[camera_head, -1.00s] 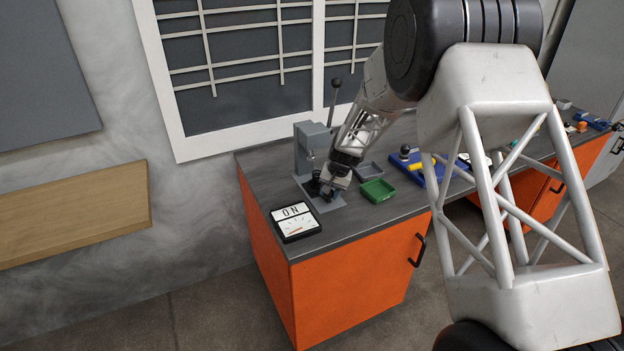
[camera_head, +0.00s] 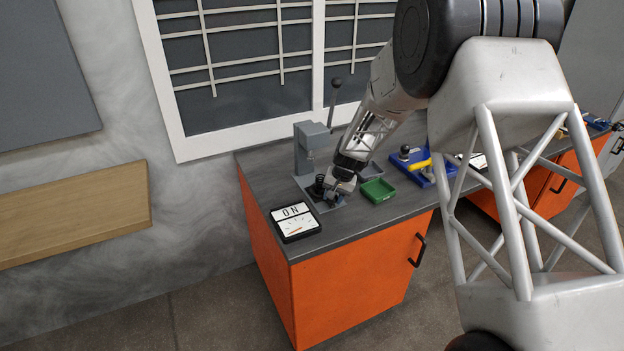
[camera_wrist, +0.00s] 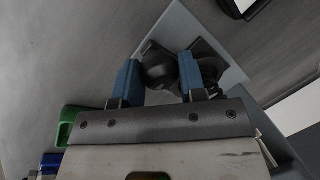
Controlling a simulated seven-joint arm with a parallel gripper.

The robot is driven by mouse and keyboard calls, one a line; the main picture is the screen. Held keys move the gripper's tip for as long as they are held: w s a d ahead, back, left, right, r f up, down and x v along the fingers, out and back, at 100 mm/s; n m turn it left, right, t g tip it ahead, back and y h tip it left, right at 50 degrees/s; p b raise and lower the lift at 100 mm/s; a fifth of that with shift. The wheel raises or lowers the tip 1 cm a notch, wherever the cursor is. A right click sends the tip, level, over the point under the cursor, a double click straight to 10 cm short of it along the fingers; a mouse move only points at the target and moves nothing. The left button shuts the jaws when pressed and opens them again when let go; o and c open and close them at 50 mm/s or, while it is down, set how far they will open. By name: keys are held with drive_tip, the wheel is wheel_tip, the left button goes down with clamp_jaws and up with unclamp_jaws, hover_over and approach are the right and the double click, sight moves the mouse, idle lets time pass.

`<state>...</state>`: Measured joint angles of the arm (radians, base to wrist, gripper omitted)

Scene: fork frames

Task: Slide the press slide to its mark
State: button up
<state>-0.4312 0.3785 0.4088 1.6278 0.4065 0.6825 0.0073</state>
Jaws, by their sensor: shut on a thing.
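The grey press (camera_head: 307,150) stands on the near-left part of the bench, with an upright column, a flat base and a raised ball-ended lever (camera_head: 335,98). My gripper (camera_head: 331,196) is low over its base, in front of the column. In the wrist view, the blue fingers of my gripper (camera_wrist: 160,75) are shut on a dark rounded knob (camera_wrist: 158,62), which I take to be the press slide's handle. Another dark rounded part sits by the right finger. The slide's body is mostly hidden by the gripper, and I cannot make out its mark.
A blue fixture (camera_head: 421,168) with a yellow part stands farther right. The window is behind.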

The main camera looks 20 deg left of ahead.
drive_tip(key=shift+s+d, duration=0.4)
drive_tip(key=shift+d, duration=0.05)
drive_tip(key=shift+s+d, duration=1.2)
drive_tip(key=o, duration=1)
drive_tip(key=shift+r, duration=0.1)
drive_tip(key=v, duration=0.7)
drive_tip(key=shift+r, duration=0.3)
drive_tip(key=shift+d, duration=0.15)
